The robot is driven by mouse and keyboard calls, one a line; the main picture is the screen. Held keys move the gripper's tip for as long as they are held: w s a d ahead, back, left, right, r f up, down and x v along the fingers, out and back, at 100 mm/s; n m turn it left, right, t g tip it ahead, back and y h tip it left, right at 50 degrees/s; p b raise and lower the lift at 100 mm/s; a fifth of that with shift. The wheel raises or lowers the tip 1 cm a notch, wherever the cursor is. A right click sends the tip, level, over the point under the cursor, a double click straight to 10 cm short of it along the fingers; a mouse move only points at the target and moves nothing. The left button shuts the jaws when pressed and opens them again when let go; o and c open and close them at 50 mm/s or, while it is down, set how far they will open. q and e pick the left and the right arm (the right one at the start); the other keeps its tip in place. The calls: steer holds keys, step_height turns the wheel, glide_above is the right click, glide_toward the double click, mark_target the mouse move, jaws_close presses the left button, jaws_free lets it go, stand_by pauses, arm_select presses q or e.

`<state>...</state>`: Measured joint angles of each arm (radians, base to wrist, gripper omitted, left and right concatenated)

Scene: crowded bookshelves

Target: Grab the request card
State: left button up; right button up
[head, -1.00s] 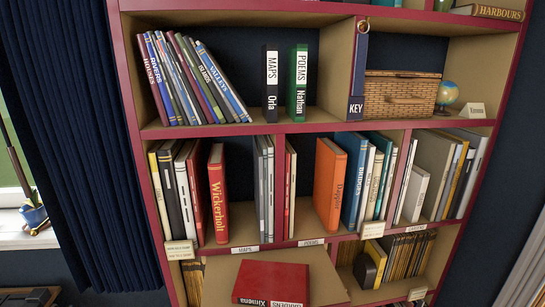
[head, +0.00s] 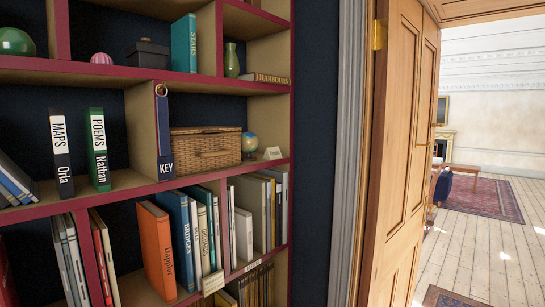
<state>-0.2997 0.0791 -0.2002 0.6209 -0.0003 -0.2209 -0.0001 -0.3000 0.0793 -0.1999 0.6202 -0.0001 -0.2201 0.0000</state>
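No card in the head view is readable as the request card. A small cream card (head: 273,153) stands to the right of the globe (head: 250,142) on the middle shelf; its writing is too small to read surely. Another small cream card (head: 213,283) sits at the shelf edge below the blue "BRIDGES" book (head: 176,235); its writing is also unclear. Neither of my grippers is in view.
An open wooden door (head: 400,150) stands at right. Beyond it lies a room with a wooden floor (head: 480,260) and a patterned rug (head: 485,200).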

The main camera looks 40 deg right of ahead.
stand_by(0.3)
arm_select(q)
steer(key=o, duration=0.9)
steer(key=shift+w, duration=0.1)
